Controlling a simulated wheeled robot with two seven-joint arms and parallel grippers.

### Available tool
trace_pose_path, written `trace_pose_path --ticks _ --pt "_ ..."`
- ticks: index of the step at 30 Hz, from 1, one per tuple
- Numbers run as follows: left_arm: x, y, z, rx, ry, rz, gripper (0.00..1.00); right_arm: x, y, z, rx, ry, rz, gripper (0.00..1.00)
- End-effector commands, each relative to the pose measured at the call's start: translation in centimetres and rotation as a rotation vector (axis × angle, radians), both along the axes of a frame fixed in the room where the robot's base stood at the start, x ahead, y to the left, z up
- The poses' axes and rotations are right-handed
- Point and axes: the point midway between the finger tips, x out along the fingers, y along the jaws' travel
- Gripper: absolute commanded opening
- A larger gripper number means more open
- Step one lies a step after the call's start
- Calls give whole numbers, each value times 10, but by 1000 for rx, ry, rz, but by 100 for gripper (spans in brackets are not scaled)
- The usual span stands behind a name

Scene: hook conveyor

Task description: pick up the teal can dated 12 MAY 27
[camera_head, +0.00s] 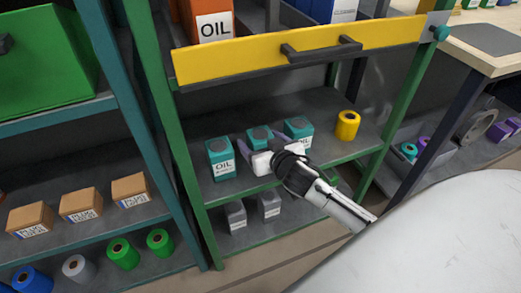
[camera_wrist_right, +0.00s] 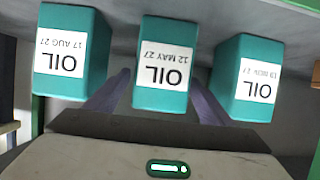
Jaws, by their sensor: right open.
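Three teal oil cans stand in a row on the middle shelf. The can labelled 12 MAY 27 (camera_wrist_right: 165,62) is the middle one; it also shows in the head view (camera_head: 259,135), partly hidden by my right gripper. The wrist view is upside down. My right gripper (camera_head: 260,147) is open, with one purple finger on each side of this can; I cannot tell whether they touch it. The can dated 17 AUG 27 (camera_wrist_right: 70,52) is at the wrist view's left, and the one dated 13 NOV 27 (camera_wrist_right: 245,76) at its right. My left gripper is not in view.
A yellow drawer front (camera_head: 300,50) with a dark handle is above the shelf (camera_head: 330,145). A yellow roll (camera_head: 347,125) stands to the right. Green posts (camera_head: 190,190) frame the rack. Grey boxes (camera_head: 268,205) stand below, and cardboard boxes (camera_head: 80,205) at left.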

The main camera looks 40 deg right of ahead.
Motion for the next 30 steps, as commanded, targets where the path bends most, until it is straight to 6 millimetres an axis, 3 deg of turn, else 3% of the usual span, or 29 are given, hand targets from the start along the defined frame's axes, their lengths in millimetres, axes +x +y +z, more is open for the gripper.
trace_pose_path --ticks 6,16,24,30 --pt "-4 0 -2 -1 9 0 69 0 0 0 2 1 1 72" --pt "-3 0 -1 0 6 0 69 0 1 0 2 1 1 17" --pt "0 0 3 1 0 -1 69 1 1 7 1 -5 2 17" --pt "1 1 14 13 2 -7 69 1 1 41 2 -9 2 17"
